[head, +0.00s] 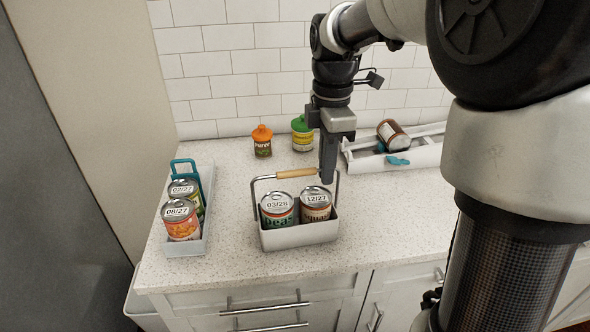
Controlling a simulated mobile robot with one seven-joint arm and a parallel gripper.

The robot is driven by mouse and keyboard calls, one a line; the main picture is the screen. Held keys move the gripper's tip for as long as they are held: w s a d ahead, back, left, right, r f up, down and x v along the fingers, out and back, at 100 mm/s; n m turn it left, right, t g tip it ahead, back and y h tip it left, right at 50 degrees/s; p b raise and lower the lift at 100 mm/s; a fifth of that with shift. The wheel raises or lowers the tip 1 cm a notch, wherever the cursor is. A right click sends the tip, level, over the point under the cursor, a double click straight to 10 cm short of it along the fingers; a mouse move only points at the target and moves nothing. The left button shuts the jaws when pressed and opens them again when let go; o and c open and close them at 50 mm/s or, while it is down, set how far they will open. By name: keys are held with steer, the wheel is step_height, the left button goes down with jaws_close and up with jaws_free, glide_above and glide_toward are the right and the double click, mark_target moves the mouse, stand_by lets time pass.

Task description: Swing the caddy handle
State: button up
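The light grey caddy (300,237) stands on the counter and holds two cans, one labelled 03/28 (277,211) and one labelled 12/27 (316,206). Its thin metal handle with a wooden grip (296,173) is up, arching over the cans. My gripper (328,179) points down at the right end of the handle, above and behind the 12/27 can. I cannot tell whether the fingers touch the handle, or how far apart they are.
A grey-blue tray (187,246) with two cans stands at the left. An orange-lidded jar (262,142) and a green-lidded jar (302,135) stand by the tiled wall. A white rack (425,155) with a tipped brown jar (392,134) is at the right.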

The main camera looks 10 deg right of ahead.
steer(key=shift+w, duration=0.1)
steer(key=shift+w+a+f+p, duration=0.15)
steer(key=shift+w+p, duration=0.3)
steer(key=shift+w, duration=0.3)
steer(key=shift+w+d+f+p, duration=0.1)
steer(key=shift+w+p, duration=0.35)
steer(key=shift+w, duration=0.25)
steer(key=shift+w+a, duration=0.1)
steer(key=shift+w+f+p, duration=0.35)
steer(key=shift+w, duration=0.3)
steer(key=shift+w+f+p, duration=0.3)
steer(key=shift+w+p, duration=0.05)
steer(key=shift+w, duration=0.35)
steer(key=shift+w+a+f+p, duration=0.15)
steer(key=shift+w+f+p, duration=0.2)
steer(key=shift+w+f, duration=0.7)
